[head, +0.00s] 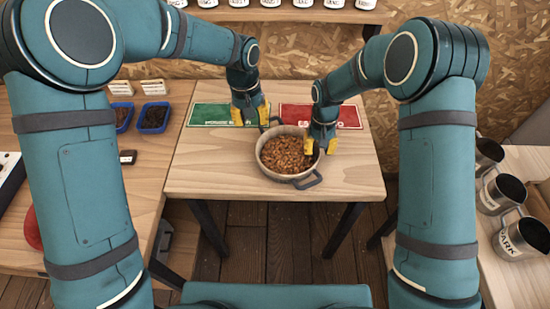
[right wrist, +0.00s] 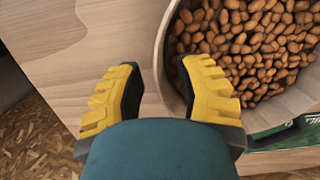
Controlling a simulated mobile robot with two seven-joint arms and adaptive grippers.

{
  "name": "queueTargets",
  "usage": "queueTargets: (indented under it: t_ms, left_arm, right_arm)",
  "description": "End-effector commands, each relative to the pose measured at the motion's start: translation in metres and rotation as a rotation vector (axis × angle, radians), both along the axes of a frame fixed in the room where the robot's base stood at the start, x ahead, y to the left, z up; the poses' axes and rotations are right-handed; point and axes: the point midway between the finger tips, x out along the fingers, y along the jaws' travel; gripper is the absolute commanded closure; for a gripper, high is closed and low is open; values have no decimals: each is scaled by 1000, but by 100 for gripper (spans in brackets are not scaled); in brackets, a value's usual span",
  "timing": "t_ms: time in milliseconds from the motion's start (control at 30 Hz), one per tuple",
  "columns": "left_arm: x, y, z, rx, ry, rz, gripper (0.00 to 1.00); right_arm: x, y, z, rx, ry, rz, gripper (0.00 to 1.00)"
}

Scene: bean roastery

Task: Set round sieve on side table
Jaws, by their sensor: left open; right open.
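The round sieve (head: 279,176), a grey two-handled round vessel full of brown beans, rests on the small wooden table (head: 212,178) in the middle of the head view. My left gripper (head: 251,112) is open at its far left side, close to the far handle. My right gripper (head: 320,147) is open at its right rim. In the right wrist view the sieve (right wrist: 275,115) fills the upper right. My right gripper (right wrist: 153,95) has one finger overlapping the sieve's rim and the other over bare wood. I cannot tell whether either gripper touches it.
A green mat (head: 212,115) and a red mat (head: 348,115) lie at the table's back edge. A left counter holds blue trays of beans (head: 153,117). Metal jugs (head: 522,236) stand on the right counter. The table's front corners are clear.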

Motion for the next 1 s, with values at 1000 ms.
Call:
queueTargets:
  t_ms: [1000]
  left_arm:
    - [0, 0, 2, 0, 1, 0, 66]
  right_arm:
    - [14, 0, 120, 0, -1, 1, 66]
